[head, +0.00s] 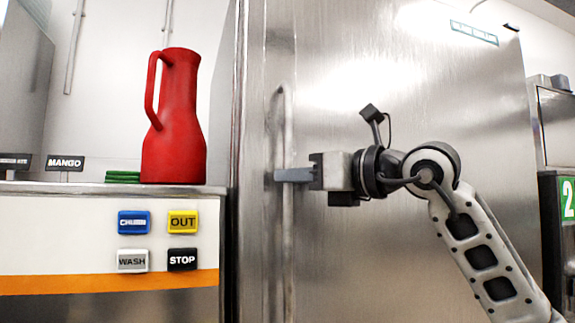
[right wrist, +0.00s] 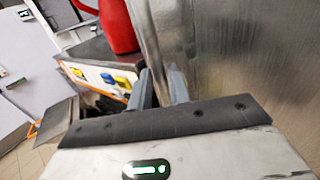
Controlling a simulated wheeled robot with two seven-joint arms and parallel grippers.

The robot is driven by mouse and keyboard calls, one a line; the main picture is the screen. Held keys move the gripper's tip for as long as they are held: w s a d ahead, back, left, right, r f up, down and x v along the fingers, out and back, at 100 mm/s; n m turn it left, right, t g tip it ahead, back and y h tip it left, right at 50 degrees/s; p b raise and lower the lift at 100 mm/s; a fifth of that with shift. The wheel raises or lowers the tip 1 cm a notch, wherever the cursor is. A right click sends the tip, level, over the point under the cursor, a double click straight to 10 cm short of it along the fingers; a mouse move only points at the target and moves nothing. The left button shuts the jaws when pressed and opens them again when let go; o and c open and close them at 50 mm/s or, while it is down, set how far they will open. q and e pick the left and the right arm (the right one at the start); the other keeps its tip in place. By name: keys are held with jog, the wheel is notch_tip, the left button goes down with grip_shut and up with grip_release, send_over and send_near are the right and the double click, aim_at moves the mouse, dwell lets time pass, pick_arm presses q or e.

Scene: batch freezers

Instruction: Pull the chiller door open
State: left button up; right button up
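The chiller door (head: 400,75) is a tall brushed-steel panel and looks closed against its frame. Its handle (head: 288,245) is a vertical steel bar near the door's left edge. My right gripper (head: 290,175) reaches in from the right at about mid-handle, with a finger crossing in front of the bar. In the right wrist view the handle (right wrist: 146,38) runs down between the two fingers (right wrist: 160,88), one on each side, with little gap; the fingers look shut on it. The wrist housing hides the lower part of the bar there. My left gripper is not in view.
Left of the door stands a counter machine with CHURN, OUT, WASH and STOP buttons (head: 158,240). A red jug (head: 175,130), a green stack (head: 122,177) and a MANGO sign (head: 66,163) are on top. Another machine (head: 558,120) stands at the right.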

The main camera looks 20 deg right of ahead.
jog(key=shift+x, duration=0.95)
